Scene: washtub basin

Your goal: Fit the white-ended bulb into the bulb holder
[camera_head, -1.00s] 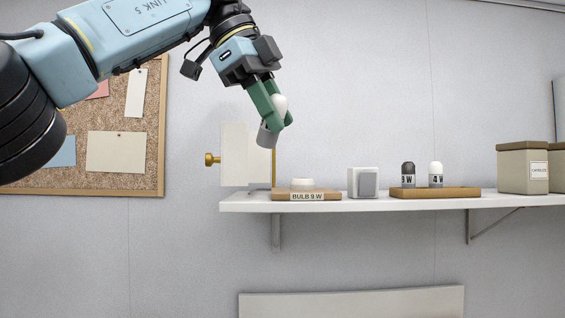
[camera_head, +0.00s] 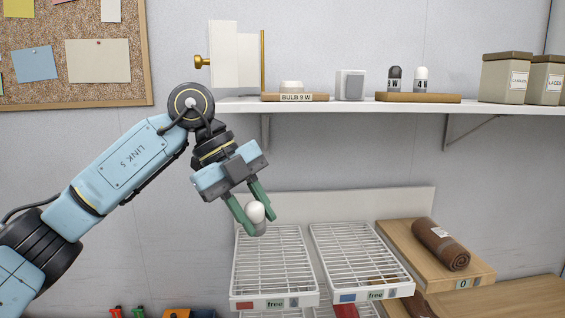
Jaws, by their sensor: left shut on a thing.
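My left gripper (camera_head: 251,214) is shut on a bulb with a white part (camera_head: 255,211) and a greyish part (camera_head: 259,230) below. It holds the bulb in the air, below the shelf and over the back of the left wire rack in the picture. The bulb holder (camera_head: 291,86) is a low white round piece on a wooden base labelled BULB 9 W, on the wall shelf. A dark-topped bulb (camera_head: 395,78) and a white-topped bulb (camera_head: 421,78) marked 4 stand upright on a wooden tray (camera_head: 417,98). My right gripper is not in view.
A white box (camera_head: 350,85) stands between holder and tray on the shelf (camera_head: 365,108). A white panel and brass rod (camera_head: 263,60) rise by its left end. Two wire racks (camera_head: 272,262) (camera_head: 360,257) and a rolled brown towel (camera_head: 440,244) lie below. Canisters (camera_head: 507,78) stand right.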

